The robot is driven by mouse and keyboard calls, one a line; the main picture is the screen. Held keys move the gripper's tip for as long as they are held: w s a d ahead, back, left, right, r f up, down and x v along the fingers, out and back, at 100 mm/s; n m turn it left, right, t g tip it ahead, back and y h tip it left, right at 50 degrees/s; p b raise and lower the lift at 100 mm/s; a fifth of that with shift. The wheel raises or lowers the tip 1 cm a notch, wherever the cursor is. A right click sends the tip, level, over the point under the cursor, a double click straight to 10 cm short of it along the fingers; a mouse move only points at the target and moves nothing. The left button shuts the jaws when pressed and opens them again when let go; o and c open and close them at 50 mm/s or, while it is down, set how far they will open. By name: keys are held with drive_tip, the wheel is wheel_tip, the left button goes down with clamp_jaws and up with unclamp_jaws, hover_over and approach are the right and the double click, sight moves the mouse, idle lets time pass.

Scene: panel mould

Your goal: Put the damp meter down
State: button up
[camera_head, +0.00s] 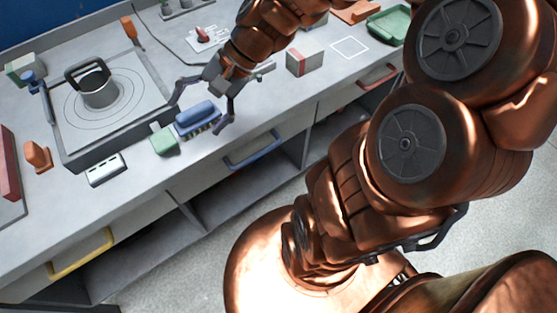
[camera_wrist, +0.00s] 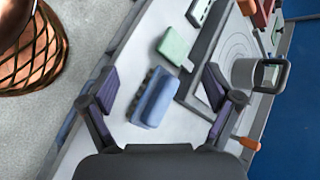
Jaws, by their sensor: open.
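No thing is plainly recognisable as the damp meter. A flat white device with dark slots (camera_head: 106,169) lies at the counter's front edge and may be it; it also shows at the top of the wrist view (camera_wrist: 201,12). My gripper (camera_head: 196,124) is open over the counter, its fingers spread on either side of a blue brush with dark bristles (camera_head: 195,114). In the wrist view the brush (camera_wrist: 155,98) lies between the spread fingers (camera_wrist: 160,76), with a gap at each side. Nothing is held.
A green block (camera_head: 164,141) lies beside the brush. A grey mould tray (camera_head: 70,135) carries a round pot with a dark handle (camera_head: 99,91). A red-and-white box (camera_head: 304,59) and an empty white outlined square (camera_head: 350,47) are to the right. Drawer handles project below the counter's edge.

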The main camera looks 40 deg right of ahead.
drive_tip(key=s+d+f+n+g+h, duration=0.1)
drive_tip(key=s+d+f+n+h, duration=0.1)
drive_tip(key=s, duration=0.7)
drive_tip(key=s+d+f+n+g+h, duration=0.2)
drive_tip(key=s+d+n+h, duration=0.2)
drive_tip(key=s+n+h, duration=0.3)
drive_tip(key=shift+s+g, duration=0.3)
drive_tip(key=shift+s, duration=0.55)
drive_tip(key=shift+r, duration=0.1)
wheel_tip(320, 180, up, 5)
drive_tip(key=p, duration=0.5)
drive_tip(key=shift+r, duration=0.1)
